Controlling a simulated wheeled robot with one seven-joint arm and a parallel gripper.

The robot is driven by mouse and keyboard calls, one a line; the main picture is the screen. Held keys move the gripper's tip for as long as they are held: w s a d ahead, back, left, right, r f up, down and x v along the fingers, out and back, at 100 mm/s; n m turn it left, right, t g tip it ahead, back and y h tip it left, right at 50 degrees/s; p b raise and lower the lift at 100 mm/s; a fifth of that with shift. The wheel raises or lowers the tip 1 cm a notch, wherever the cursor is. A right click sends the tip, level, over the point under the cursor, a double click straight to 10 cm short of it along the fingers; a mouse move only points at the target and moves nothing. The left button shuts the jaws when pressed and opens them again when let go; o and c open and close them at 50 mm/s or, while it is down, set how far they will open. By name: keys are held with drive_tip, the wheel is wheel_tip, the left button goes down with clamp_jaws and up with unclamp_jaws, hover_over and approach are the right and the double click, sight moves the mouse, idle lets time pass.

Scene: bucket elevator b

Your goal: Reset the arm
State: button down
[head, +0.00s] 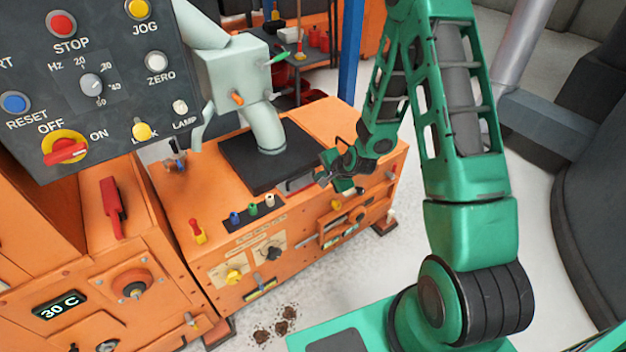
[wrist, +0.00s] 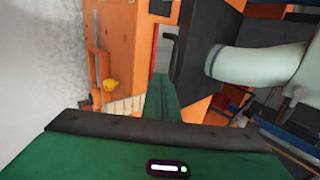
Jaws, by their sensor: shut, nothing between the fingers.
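My green arm reaches in from the right in the head view and folds downward. My gripper (head: 326,178) is small and dark there, at the front right edge of the orange machine's top, near the black plate. It is shut and empty. Whether it touches the machine I cannot tell. In the wrist view my gripper's green finger (wrist: 163,92) points toward the orange machine front, with a yellow knob (wrist: 110,85) to its left.
The orange machine (head: 345,125) carries a black plate (head: 240,165) and a pale green duct (head: 265,130). A grey control panel (head: 100,100) hangs at upper left. A blue post (head: 350,55) stands behind. Brown clumps (head: 285,318) lie on the floor. Pale floor is clear right of the machine.

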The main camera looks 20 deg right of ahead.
drive_tip(key=s+d+r+n+g+h, duration=0.1)
drive_tip(key=s+d+r+n+g, duration=0.15)
drive_tip(key=s+d+r, duration=0.5)
drive_tip(key=s+d+r+n+g+h, duration=0.2)
drive_tip(key=s+d+r+n, duration=0.2)
drive_tip(key=s+r, duration=0.65)
drive_tip(key=s+r+g, duration=0.1)
drive_tip(key=s+r, duration=0.2)
drive_tip(key=s, duration=0.4)
drive_tip(key=s+r+n+g, duration=0.1)
drive_tip(key=s+r, duration=0.3)
drive_tip(key=s, duration=0.3)
drive_tip(key=s+r+n+g+y, duration=0.1)
drive_tip(key=s+r, duration=0.2)
drive_tip(key=s, duration=0.4)
drive_tip(key=shift+s+d+r, duration=0.25)
drive_tip(key=shift+d+r, duration=0.05)
drive_tip(key=shift+d, duration=0.1)
drive_tip(key=shift+w+f+g, duration=0.25)
drive_tip(key=shift+w, duration=0.4)
